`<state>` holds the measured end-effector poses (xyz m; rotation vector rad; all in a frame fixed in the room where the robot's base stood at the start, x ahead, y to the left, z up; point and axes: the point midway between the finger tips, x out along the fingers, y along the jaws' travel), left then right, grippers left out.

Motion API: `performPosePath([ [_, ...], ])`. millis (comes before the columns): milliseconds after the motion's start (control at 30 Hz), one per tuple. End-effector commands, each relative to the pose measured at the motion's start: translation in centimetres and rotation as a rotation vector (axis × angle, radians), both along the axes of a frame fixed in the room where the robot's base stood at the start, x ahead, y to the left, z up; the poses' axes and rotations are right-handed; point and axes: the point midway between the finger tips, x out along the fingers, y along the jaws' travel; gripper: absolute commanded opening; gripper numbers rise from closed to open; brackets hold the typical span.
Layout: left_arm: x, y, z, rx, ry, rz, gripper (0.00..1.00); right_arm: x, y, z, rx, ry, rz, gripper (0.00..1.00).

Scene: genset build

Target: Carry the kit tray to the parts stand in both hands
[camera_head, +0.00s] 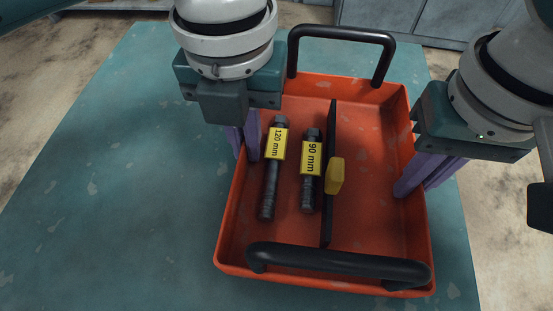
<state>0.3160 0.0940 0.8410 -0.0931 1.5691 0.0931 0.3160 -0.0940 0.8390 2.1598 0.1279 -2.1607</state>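The kit tray (376,127) is an orange-red open box with a black bar handle (341,32) at its far end and another (335,262) at its near end. A black divider (330,130) runs along its middle. In its left part lie two dark bolts, one tagged 120 mm (270,185) and one tagged 90 mm (309,190). My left gripper (243,148) has its purple fingers close together on the left wall. My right gripper (420,185) has its fingers close together on the right wall. Both look shut on the walls; the contact is partly hidden.
The tray is over a worn teal tabletop (110,170), with clear room to its left. A yellow tab (334,176) is at the divider. Grey cabinets (425,18) stand at the back, beyond pale floor. The parts stand cannot be made out.

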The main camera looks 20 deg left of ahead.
Motion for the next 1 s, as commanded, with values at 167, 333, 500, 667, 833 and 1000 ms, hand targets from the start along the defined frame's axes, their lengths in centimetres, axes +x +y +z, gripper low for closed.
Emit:
performPosePath([
  [167, 0.0, 0.0, 0.2, 0.0, 0.0, 0.0, 0.25, 0.0, 0.0, 0.2, 0.0, 0.0, 0.0, 0.25],
  [333, 0.0, 0.0, 0.2, 0.0, 0.0, 0.0, 0.35, 0.0, 0.0, 0.2, 0.0, 0.0, 0.0, 0.35],
  [500, 0.0, 0.0, 0.2, 0.0, 0.0, 0.0, 0.35, 0.0, 0.0, 0.2, 0.0, 0.0, 0.0, 0.35],
  [667, 0.1, 0.0, 1.8, -0.002, -0.003, -0.001, 0.35, 0.0, 0.0, 0.2, 0.0, 0.0, 0.0, 0.35],
  [833, 0.1, 0.0, 5.5, -0.001, -0.006, -0.002, 0.35, 0.0, 0.0, 0.2, 0.0, 0.0, 0.0, 0.35],
  [1000, 0.1, 0.0, 9.2, -0.001, -0.006, -0.001, 0.35, 0.0, 0.0, 0.1, 0.0, 0.0, 0.0, 0.35],
])
